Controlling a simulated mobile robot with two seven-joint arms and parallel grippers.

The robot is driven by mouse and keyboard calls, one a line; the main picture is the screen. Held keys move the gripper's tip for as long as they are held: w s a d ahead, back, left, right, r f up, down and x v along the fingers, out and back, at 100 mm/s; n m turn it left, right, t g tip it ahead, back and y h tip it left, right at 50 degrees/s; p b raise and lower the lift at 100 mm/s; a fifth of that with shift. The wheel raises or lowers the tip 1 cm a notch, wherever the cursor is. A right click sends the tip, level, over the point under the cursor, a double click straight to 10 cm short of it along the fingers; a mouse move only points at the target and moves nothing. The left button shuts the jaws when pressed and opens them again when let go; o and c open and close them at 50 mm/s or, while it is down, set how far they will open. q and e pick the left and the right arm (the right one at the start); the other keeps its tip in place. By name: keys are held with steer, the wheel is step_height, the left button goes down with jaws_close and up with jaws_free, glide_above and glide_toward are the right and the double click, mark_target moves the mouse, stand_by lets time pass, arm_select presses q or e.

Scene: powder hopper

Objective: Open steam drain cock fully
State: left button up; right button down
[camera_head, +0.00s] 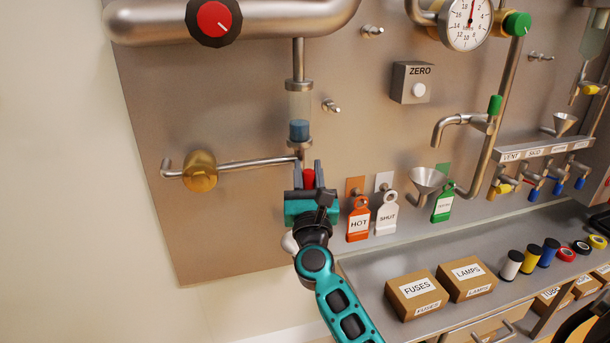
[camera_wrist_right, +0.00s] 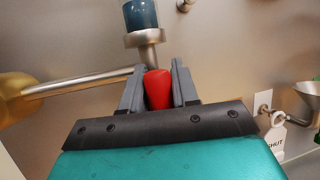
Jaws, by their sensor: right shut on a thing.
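The drain cock shows as a red handle (camera_head: 309,178) below a sight glass (camera_head: 299,105) with blue liquid, on a steel pipe. My right gripper (camera_head: 308,176) reaches up to it from below and is shut on the red handle. In the right wrist view the red handle (camera_wrist_right: 158,89) stands between the two grey fingers (camera_wrist_right: 159,87). The handle's lower end and the cock's body are partly hidden by my gripper. My left gripper is not in view.
A steel side pipe (camera_head: 250,163) with a brass fitting (camera_head: 200,171) runs left of my gripper. An orange HOT tag (camera_head: 359,221), a white SHUT tag (camera_head: 387,216) and a funnel (camera_head: 425,181) hang close on the right. FUSES (camera_head: 416,294) and LAMPS (camera_head: 467,278) boxes stand on the shelf.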

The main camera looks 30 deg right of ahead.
stand_by(0.4)
steer(key=c, duration=0.9)
jaws_free()
steer(key=shift+c, duration=0.2)
steer(key=b+v, duration=0.2)
steer(key=v, duration=1.1)
